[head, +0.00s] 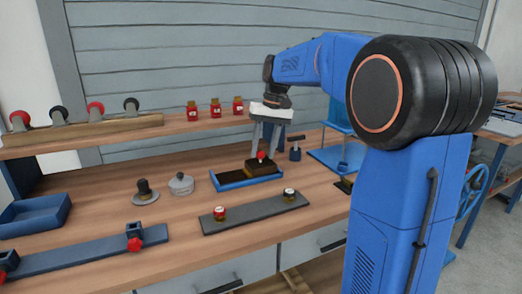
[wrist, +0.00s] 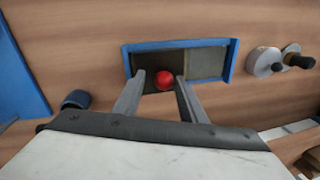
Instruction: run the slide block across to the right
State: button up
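The slide block (head: 257,170) is a brown block with a red knob (head: 261,155) on top. It sits in a shallow blue tray (head: 233,186), towards the tray's right end in the head view. My gripper (head: 263,152) reaches down over the block with its fingers apart, one on each side of the knob. In the wrist view the red knob (wrist: 164,81) lies between the fingertips of my gripper (wrist: 161,78), with a small gap at least on its left. The fingers hide part of the block there.
A grey plate (head: 255,212) with two small knobbed pieces lies in front of the tray. A black knob (head: 144,190) and a grey lidded pot (head: 181,184) stand left of it. A blue stand (head: 338,158) is at the right. Red jars (head: 215,107) line the shelf behind.

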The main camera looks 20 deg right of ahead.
dwell(0.3)
jog(key=d+r, duration=0.3)
jog(key=r, duration=1.4)
jog(key=shift+s, duration=0.35)
jog(key=shift+d, duration=0.1)
